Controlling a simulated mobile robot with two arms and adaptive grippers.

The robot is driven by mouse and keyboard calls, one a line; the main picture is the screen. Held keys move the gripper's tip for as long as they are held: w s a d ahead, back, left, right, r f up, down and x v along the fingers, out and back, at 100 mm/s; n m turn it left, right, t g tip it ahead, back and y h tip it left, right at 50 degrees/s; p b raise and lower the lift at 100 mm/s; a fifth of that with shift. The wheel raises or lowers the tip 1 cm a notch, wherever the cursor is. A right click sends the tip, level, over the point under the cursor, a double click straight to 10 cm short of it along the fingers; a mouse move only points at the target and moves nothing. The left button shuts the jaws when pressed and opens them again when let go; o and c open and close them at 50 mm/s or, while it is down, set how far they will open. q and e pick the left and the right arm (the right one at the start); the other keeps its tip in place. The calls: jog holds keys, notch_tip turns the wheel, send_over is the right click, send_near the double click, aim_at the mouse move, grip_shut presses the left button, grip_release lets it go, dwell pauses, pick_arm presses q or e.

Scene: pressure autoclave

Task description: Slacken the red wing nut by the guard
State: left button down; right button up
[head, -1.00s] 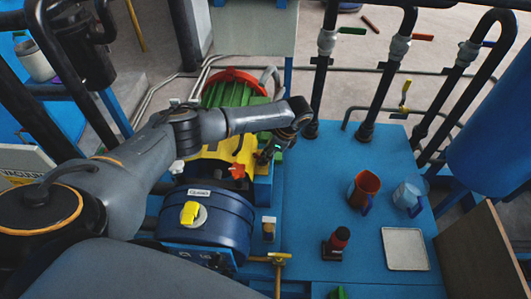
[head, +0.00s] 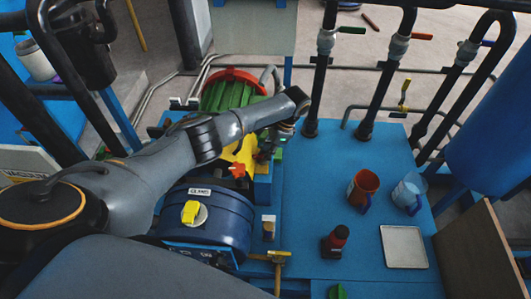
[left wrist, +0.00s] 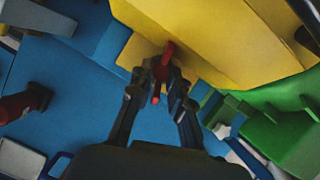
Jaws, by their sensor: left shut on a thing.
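The red wing nut (left wrist: 162,72) shows in the left wrist view beside the yellow guard (left wrist: 215,40), with red lobes above and below the fingertips. My left gripper (left wrist: 161,77) is shut on it. In the head view my left gripper (head: 268,152) is at the right side of the yellow guard (head: 241,153), below the end of my arm. The wing nut cannot be made out there, as the gripper and arm cover that spot. My right gripper is not in view.
A green motor (head: 225,95) with a red ring lies behind my arm. A blue drum (head: 205,222) with a yellow knob stands in front. On the blue deck are a reddish mug (head: 364,187), a clear jug (head: 407,194), a red-and-black bottle (head: 336,240) and a tray (head: 404,247).

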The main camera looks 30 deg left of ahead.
pick_arm(q)
jog(key=c, duration=1.2)
grip_release()
jog(key=shift+r, duration=0.15)
jog(key=v, duration=1.1)
jog(key=shift+w+d+r, duration=0.1)
jog(key=shift+r, duration=0.25)
jog(key=shift+f, duration=0.1)
